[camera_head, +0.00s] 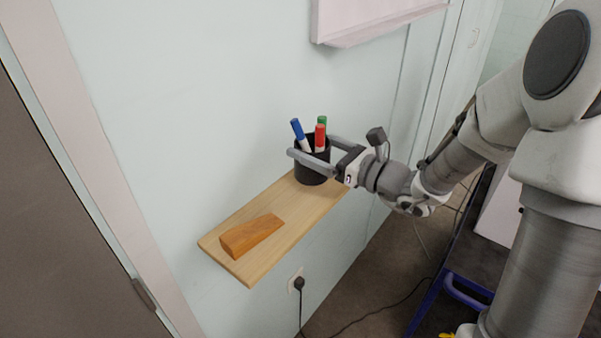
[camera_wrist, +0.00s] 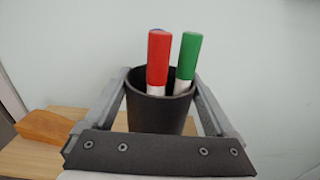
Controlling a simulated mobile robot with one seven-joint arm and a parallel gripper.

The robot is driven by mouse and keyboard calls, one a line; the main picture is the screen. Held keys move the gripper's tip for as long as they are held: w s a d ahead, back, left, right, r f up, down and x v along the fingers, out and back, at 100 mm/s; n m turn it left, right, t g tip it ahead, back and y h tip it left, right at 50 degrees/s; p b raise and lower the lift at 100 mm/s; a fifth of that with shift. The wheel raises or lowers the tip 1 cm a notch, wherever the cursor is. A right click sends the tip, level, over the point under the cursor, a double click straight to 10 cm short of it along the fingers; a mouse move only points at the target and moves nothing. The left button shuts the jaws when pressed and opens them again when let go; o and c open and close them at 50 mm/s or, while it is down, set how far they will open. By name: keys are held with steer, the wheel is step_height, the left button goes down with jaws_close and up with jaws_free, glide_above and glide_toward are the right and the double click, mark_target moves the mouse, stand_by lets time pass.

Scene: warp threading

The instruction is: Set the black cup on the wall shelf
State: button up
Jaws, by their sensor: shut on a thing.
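The black cup (camera_head: 311,173) holds a blue marker, a red marker and a green marker. It is upright at the far end of the wooden wall shelf (camera_head: 279,213). My gripper (camera_head: 311,150) reaches in from the right and is shut on the cup, one finger on each side. In the wrist view the cup (camera_wrist: 158,113) stands between the two fingers, with the red and green markers showing. I cannot tell whether the cup's base touches the shelf or hangs just above it.
An orange wedge-shaped block (camera_head: 250,236) lies on the near part of the shelf. A white box or board (camera_head: 370,18) is on the wall above. A socket with a plug and cord (camera_head: 298,284) is below the shelf. Bare shelf lies between block and cup.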

mark_target(303, 170)
steer(key=shift+s+a+f, duration=0.25)
steer(key=shift+a+f, duration=0.2)
steer(key=shift+a, duration=0.1)
steer(key=shift+s+a+f, duration=0.25)
steer(key=shift+a+f, duration=0.15)
steer(key=shift+a, duration=0.1)
steer(key=shift+f+b, duration=0.3)
steer(key=shift+f, duration=1.55)
steer(key=shift+f, duration=0.1)
steer(key=o, duration=1.2)
steer(key=shift+c, duration=0.2)
steer(key=shift+d, duration=0.1)
steer(key=v, duration=1.2)
steer(key=shift+b, duration=0.3)
